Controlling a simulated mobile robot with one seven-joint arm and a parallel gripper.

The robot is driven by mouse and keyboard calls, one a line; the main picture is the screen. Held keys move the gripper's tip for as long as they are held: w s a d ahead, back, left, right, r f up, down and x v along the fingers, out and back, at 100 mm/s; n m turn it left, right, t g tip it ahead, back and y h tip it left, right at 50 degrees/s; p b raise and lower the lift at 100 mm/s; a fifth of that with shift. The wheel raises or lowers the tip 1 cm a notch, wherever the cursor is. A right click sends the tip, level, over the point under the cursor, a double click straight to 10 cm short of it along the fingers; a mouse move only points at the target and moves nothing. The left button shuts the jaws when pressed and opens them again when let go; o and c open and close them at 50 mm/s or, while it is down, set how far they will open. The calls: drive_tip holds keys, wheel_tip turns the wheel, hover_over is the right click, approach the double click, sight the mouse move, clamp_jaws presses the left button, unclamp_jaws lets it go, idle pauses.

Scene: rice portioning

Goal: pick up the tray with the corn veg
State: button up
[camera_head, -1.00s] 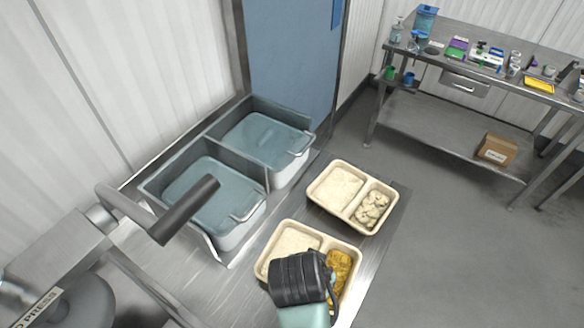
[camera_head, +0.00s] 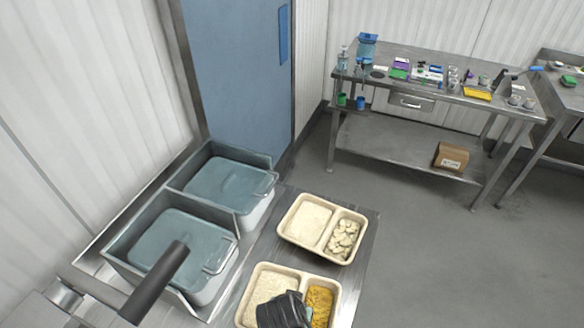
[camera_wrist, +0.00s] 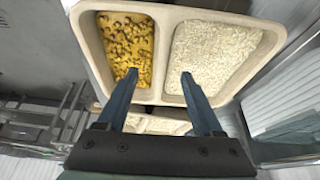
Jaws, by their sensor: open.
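The tray with the corn veg (camera_head: 300,273) is cream and has two compartments. It lies at the front of the steel table, with white rice (camera_head: 268,284) in the left one and yellow corn veg (camera_head: 319,302) in the right one. My gripper (camera_head: 285,310) is over this tray and hides its lower part. In the wrist view, the open fingers of my gripper (camera_wrist: 158,77) overlap the tray (camera_wrist: 163,45), one on each side of its divider, with nothing between them. Contact with the tray cannot be told.
A second cream tray (camera_head: 328,232) with rice and pale pieces lies just behind. Two lidded grey-blue bins (camera_head: 225,187) (camera_head: 180,250) stand to the left, with a dark handle (camera_head: 155,283) in front. A steel workbench (camera_head: 400,126) stands at the back right. Grey floor is free between.

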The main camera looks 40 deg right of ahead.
drive_tip(key=shift+x, duration=1.9)
drive_tip(key=shift+w, duration=0.1)
clamp_jaws()
